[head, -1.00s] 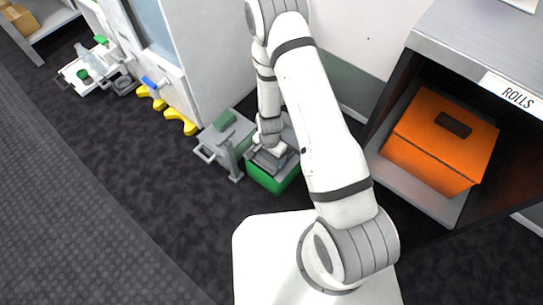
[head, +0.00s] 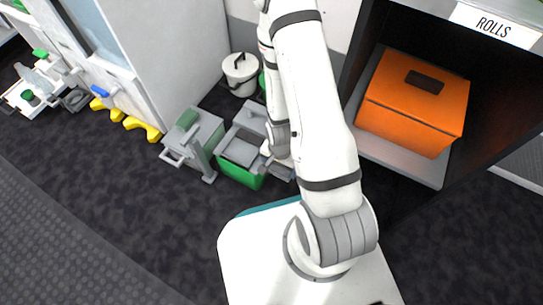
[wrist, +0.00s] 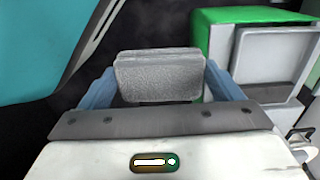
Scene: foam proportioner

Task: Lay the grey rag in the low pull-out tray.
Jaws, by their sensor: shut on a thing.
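The grey rag (wrist: 160,75) is a folded, fuzzy grey block in the wrist view. My gripper (wrist: 158,92) is shut on it, with a blue finger at each side. In the head view my gripper (head: 279,165) is low, at the right side of a green box with a grey top (head: 240,172); the rag cannot be made out clearly there. The same box shows at the right of the wrist view (wrist: 212,42), apart from the rag. A low white tray (head: 22,103) with small items sticks out at far left; I cannot tell whether it is the pull-out tray.
A grey unit with a handle (head: 198,143) stands left of the green box. A white lidded bucket (head: 240,76) stands behind. Yellow pieces (head: 140,126) lie by the white cabinet (head: 170,55). An orange box (head: 412,105) sits in the ROLLS shelf. Dark floor at left front is free.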

